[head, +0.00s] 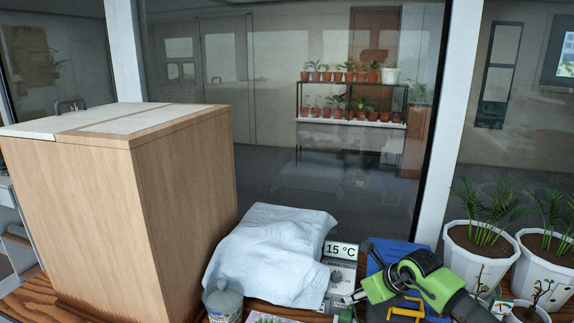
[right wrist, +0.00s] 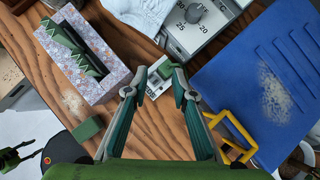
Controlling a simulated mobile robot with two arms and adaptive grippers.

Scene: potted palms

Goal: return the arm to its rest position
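My right gripper (head: 354,297) is at the lower right of the head view, above the wooden table, on a green and black arm. In the right wrist view its two dark green fingers (right wrist: 155,90) are spread apart with nothing held between them. A small white and green device (right wrist: 161,76) lies on the table beyond the fingertips.
A large wooden box (head: 185,200) stands at left beside a white cloth (head: 270,250). A grey 15 °C device (head: 341,270), a blue board (right wrist: 250,85) and a yellow frame (right wrist: 232,135) are near the right gripper. White-potted palms (head: 480,250) stand at right.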

